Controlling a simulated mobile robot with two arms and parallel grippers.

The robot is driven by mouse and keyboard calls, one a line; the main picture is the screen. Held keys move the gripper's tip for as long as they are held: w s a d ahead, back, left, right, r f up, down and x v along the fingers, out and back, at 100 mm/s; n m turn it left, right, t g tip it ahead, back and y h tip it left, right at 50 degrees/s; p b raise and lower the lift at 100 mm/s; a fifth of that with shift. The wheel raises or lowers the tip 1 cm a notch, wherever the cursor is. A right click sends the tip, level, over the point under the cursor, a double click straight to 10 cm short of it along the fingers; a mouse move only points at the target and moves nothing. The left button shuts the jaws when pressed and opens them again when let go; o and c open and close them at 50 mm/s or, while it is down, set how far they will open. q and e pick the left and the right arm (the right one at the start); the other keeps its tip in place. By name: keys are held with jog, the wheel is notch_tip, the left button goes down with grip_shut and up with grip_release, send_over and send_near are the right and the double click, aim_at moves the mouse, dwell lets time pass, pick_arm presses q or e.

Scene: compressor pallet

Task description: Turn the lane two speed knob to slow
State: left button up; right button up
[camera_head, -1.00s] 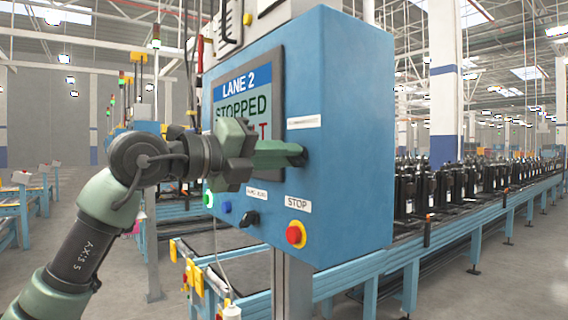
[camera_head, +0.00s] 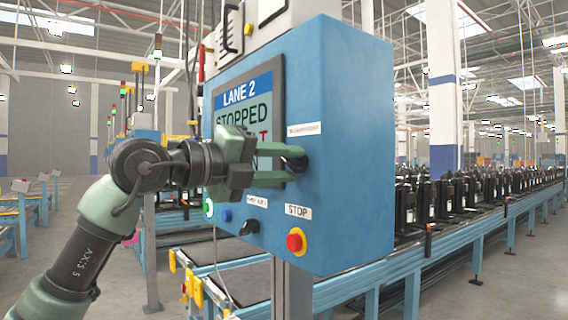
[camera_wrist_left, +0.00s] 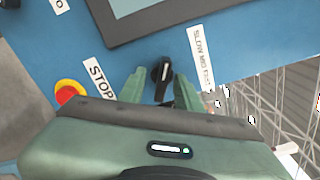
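The blue control box (camera_head: 345,150) has a screen reading LANE 2, STOPPED. The black speed knob (camera_head: 293,159) sits on its front, below a white label (camera_head: 304,129). In the left wrist view the label (camera_wrist_left: 201,58) reads SLOW MID FAST. There the knob (camera_wrist_left: 162,72) has a small pale mark near its upper end, on the side of the label's SLOW end. My left gripper (camera_head: 280,160) is at the knob, with one finger on either side and narrow gaps visible in the wrist view (camera_wrist_left: 160,88). My right gripper is not in view.
A red and yellow stop button (camera_head: 296,240) is below the knob, under a STOP label. A black switch (camera_head: 250,228), a blue button (camera_head: 226,215) and a lit green button (camera_head: 208,208) are further left. A conveyor (camera_head: 440,258) with black compressors runs behind the box.

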pick_arm(q)
jog(key=shift+r, duration=0.1)
jog(key=b+v, duration=0.2)
jog(key=v, duration=0.5)
jog(key=shift+s+a+b, duration=0.25)
jog(key=shift+a+b, duration=0.05)
jog(key=shift+b, duration=0.05)
